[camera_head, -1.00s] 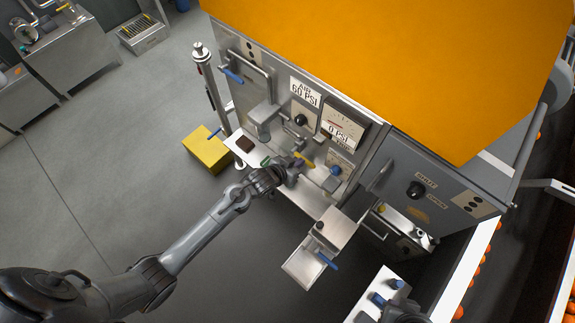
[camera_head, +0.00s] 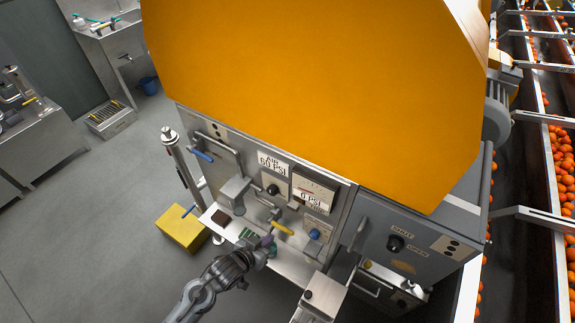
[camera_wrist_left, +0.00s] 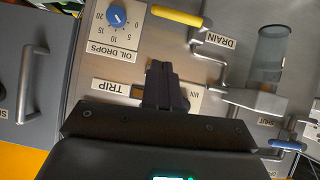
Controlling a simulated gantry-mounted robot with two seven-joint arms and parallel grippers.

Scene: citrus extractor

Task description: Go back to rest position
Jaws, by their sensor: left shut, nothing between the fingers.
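My left gripper (camera_head: 266,243) is in front of the extractor's lower front panel, close to the small steel shelf (camera_head: 292,268). In the left wrist view its fingers (camera_wrist_left: 161,88) are together with nothing between them, in front of the panel beside the TRIP label (camera_wrist_left: 117,88). A yellow-handled drain valve (camera_wrist_left: 176,16) and a blue OIL DROPS knob (camera_wrist_left: 117,17) are close by. I cannot tell whether the fingers touch the panel.
The extractor with its orange cover (camera_head: 315,80) fills the middle. A yellow box (camera_head: 182,229) stands on the floor at its left. Conveyors with oranges (camera_head: 560,165) run along the right. The grey floor (camera_head: 90,220) at the left is clear.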

